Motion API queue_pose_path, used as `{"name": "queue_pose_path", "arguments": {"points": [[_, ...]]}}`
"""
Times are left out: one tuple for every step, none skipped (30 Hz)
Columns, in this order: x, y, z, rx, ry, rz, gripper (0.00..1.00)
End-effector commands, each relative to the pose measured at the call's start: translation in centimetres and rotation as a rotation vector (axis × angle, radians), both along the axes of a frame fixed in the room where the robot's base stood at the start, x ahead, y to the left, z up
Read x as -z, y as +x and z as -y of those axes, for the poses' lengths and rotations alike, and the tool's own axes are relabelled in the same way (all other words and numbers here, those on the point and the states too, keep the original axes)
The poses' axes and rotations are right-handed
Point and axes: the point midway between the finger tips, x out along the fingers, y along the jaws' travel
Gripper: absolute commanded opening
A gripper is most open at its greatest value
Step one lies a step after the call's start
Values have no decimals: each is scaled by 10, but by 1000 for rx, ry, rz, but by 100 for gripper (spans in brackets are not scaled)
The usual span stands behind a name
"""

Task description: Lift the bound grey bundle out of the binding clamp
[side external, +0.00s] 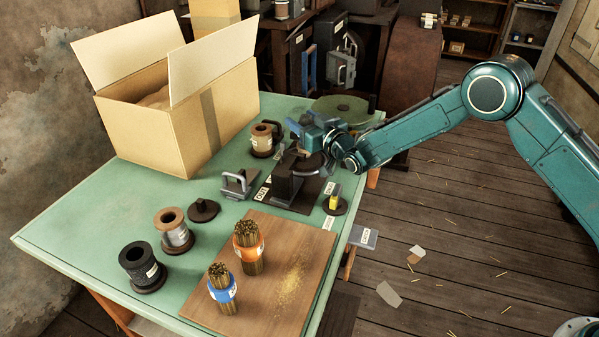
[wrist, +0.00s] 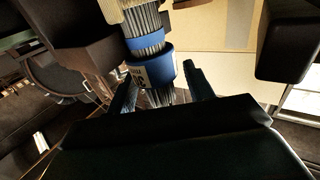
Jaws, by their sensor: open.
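The grey bundle (wrist: 148,46) of thin rods shows in the wrist view, wrapped by a blue band and a wider blue collar with a white label. My gripper (wrist: 161,90) is open, with one finger on each side of the bundle's lower end. I cannot tell whether either finger touches it. In the side view my gripper (side external: 318,140) is over the dark clamp (side external: 288,182) on the bench. The bundle cannot be made out clearly there behind the gripper and clamp. Dark blocks flank the bundle in the wrist view.
An open cardboard box (side external: 180,125) stands at the back left of the green bench (side external: 90,235). Spools (side external: 140,266) stand along the left. Two brown bundles (side external: 248,246) stand on a wooden board (side external: 292,250) in front. A small yellow item (side external: 334,201) sits right of the clamp.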

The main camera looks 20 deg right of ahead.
Motion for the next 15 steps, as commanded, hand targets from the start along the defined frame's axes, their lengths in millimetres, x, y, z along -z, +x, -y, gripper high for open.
{"name": "queue_pose_path", "arguments": {"points": [[0, 3, 0, 0, 0, 1, 52], [0, 5, -1, 0, 0, 1, 52], [-1, 7, -1, 0, -1, 1, 52], [-1, 8, -1, 0, -1, 1, 52], [-1, 8, -1, 0, -1, 1, 52], [-1, 9, -1, 0, -1, 0, 52], [0, 9, -1, 0, -1, 0, 52], [0, 9, -1, 0, -2, 0, 52], [0, 9, -1, 0, -1, 0, 52], [-1, 9, -1, 0, -2, 0, 52], [-1, 9, -1, 0, -1, 0, 52], [-1, 9, -1, 0, -1, 0, 52], [-1, 9, -1, 0, -1, 0, 52], [-1, 9, -1, 0, -1, 0, 52], [-1, 9, -1, 0, -1, 0, 52]]}}
